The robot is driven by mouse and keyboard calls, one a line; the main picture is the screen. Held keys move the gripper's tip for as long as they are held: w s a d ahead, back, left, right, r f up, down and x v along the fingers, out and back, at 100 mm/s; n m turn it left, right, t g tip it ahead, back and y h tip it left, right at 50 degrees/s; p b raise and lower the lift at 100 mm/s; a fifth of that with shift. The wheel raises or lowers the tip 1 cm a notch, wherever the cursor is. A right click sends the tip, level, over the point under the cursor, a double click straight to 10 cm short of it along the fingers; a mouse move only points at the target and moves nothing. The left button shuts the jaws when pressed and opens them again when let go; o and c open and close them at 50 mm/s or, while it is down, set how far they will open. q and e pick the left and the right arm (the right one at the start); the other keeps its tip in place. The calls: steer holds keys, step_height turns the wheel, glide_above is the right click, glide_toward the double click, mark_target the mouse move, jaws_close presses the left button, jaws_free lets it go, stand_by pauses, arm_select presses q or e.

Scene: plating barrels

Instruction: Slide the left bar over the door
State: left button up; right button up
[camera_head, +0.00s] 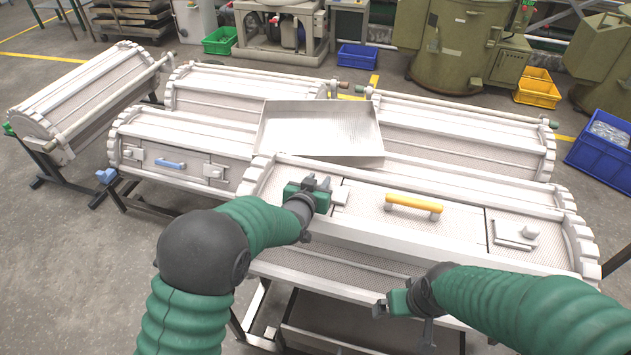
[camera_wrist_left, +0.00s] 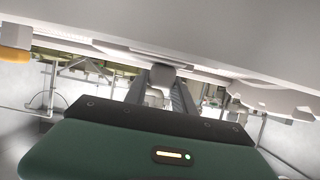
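The near barrel has a perforated door (camera_head: 370,208) with a yellow handle (camera_head: 413,206). The left bar (camera_head: 340,195) is a pale plate at the door's left end, partly hidden by my left gripper (camera_head: 318,184). In the left wrist view a pale knob (camera_wrist_left: 162,76) sits between the two dark fingers of my left gripper (camera_wrist_left: 161,88). The knob nearly fills the gap; I cannot tell whether the fingers press on it. The right bar (camera_head: 514,234), with its own knob, is at the door's right end. My right gripper (camera_head: 382,309) is in front of the barrel, apart from the door; its fingers are unclear.
An empty metal tray (camera_head: 320,128) rests across the barrels behind. A second barrel (camera_head: 190,160) with a blue handle stands at left. More barrels stand behind and far left. Green, blue and yellow crates lie on the floor. The barrel's toothed end rim (camera_head: 583,240) is at right.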

arm_select(q)
steer(key=shift+o, duration=2.3)
steer(key=shift+d, duration=0.6)
steer(key=shift+a, duration=0.55)
steer(key=shift+s+a+r, duration=0.1)
steer(key=shift+s+a, duration=0.05)
steer(key=shift+s, duration=0.1)
steer(key=p+v, duration=0.1)
steer(key=v, duration=1.5)
steer(key=shift+p, duration=0.4)
arm_select(e)
steer(key=shift+d+r, duration=0.1)
steer(key=shift+r, duration=0.8)
arm_select(q)
steer(key=shift+r, duration=0.1)
